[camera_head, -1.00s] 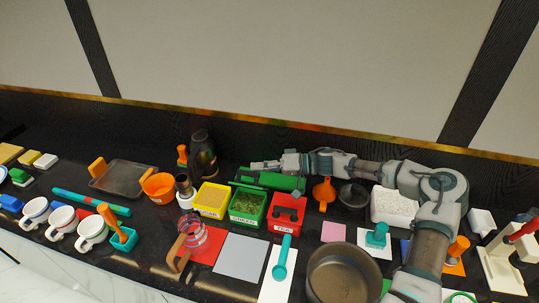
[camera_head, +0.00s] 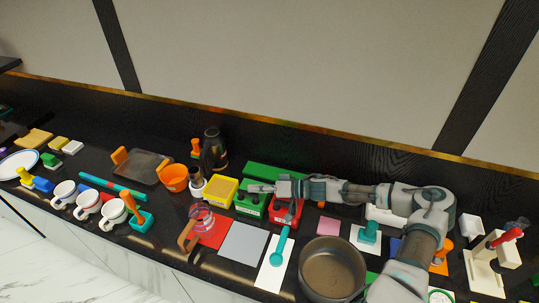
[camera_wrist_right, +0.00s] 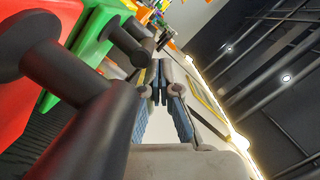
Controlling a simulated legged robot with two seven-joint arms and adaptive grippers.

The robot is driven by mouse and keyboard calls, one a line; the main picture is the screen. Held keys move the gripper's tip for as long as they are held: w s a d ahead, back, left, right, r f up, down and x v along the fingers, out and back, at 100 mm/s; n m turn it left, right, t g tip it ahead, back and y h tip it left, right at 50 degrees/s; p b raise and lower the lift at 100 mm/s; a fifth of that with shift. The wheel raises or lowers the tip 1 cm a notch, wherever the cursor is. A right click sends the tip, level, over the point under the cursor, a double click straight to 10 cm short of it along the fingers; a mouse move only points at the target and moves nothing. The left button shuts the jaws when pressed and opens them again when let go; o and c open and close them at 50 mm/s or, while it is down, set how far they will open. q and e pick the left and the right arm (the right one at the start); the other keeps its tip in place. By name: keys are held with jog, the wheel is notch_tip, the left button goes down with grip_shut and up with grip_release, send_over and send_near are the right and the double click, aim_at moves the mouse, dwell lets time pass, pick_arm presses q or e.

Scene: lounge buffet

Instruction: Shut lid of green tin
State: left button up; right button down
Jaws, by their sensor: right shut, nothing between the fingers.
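The green tin (camera_head: 247,208) stands between the yellow tin and the red tin. Its green lid (camera_head: 242,193), with dark knobs, now lies over the top; its contents do not show. I cannot tell whether it is fully flush. My right gripper (camera_head: 254,188) is shut and empty, just above the lid's back part, its arm coming from the right. In the right wrist view the shut fingers (camera_wrist_right: 157,88) are beside the green tin (camera_wrist_right: 92,38) and its black knobs (camera_wrist_right: 128,45). My left gripper is not in view.
The open yellow tin (camera_head: 220,190) is on the left and the red tin (camera_head: 277,215) on the right, partly behind my arm. A long green block (camera_head: 290,177) lies behind. A dark pot (camera_head: 332,268), a grey mat (camera_head: 243,243) and a glass jug (camera_head: 200,217) are in front.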

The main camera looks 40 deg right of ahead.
jog(key=shift+s, duration=0.1)
jog(key=shift+s+d, duration=0.1)
jog(key=shift+s, duration=0.05)
jog(key=shift+s+d, duration=0.3)
jog(key=shift+s, duration=0.2)
jog(key=shift+v, duration=2.9)
jog(key=shift+w+d, duration=0.1)
jog(key=shift+d, duration=0.05)
